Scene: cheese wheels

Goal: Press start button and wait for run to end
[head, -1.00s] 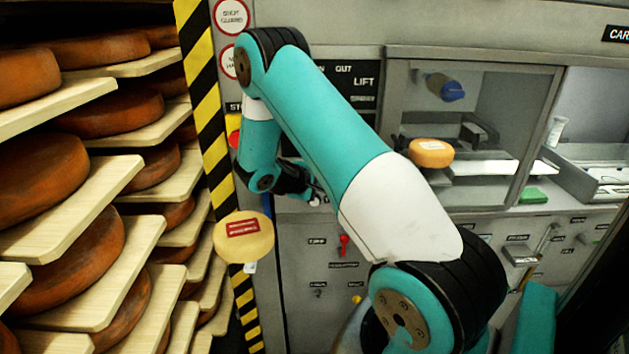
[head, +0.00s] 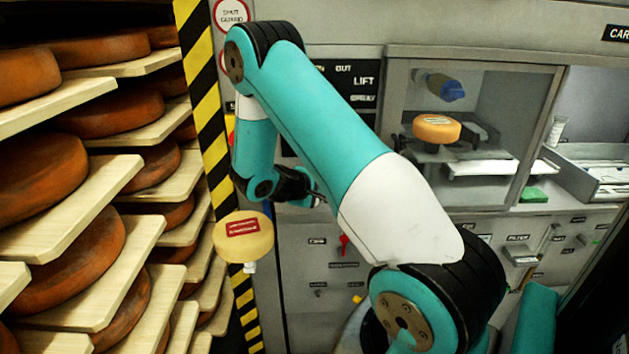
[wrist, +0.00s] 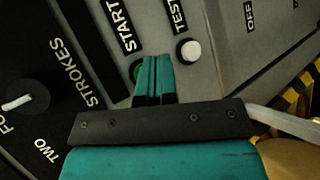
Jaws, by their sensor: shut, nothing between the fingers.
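The green start button (wrist: 138,71) shows in the wrist view under the START label, partly hidden by my gripper. My gripper (wrist: 153,62) is shut and empty, its teal fingertips over or against the button's right side; I cannot tell if they touch it. In the head view, most of my gripper is hidden behind my arm, in front of the panel. An orange cheese wheel (head: 437,129) sits raised inside the machine's windowed chamber, above a pale shelf (head: 490,168). A blue-ended cylinder (head: 445,88) is above it.
A white TEST button (wrist: 189,50) is right of the fingertips. A FOUR/TWO STROKES knob (wrist: 18,103) is at left. Shelves of cheese (head: 110,235) fill the left side. A pale round piece with a red label (head: 243,237) is beside the striped post (head: 205,110).

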